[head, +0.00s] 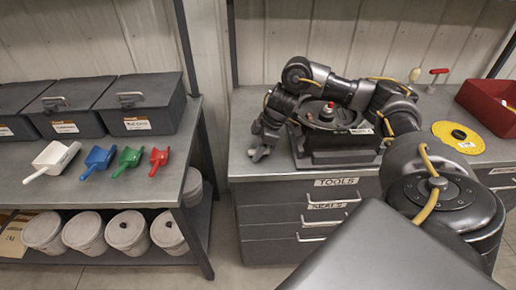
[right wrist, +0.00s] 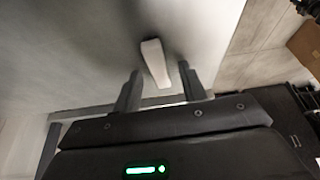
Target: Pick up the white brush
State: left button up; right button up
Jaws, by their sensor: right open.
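The white brush (right wrist: 155,60) shows in the right wrist view as a pale, slim piece over a grey surface. Its near end lies between the two fingers of my right gripper (right wrist: 161,84), with a gap on both sides. The right gripper is open and not closed on it. In the head view my right gripper (head: 262,150) is low at the left end of the right-hand counter (head: 245,110). The brush cannot be clearly made out there. My left gripper is not in view.
The dark seed meter (head: 340,157) with a red knob stands just right of the gripper, under my right arm. A yellow disc (head: 441,136) and red bin (head: 490,105) are farther right. On the left bench, coloured scoops (head: 98,158) lie before grey boxes (head: 140,105).

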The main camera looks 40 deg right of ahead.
grip_shut()
dwell(0.3)
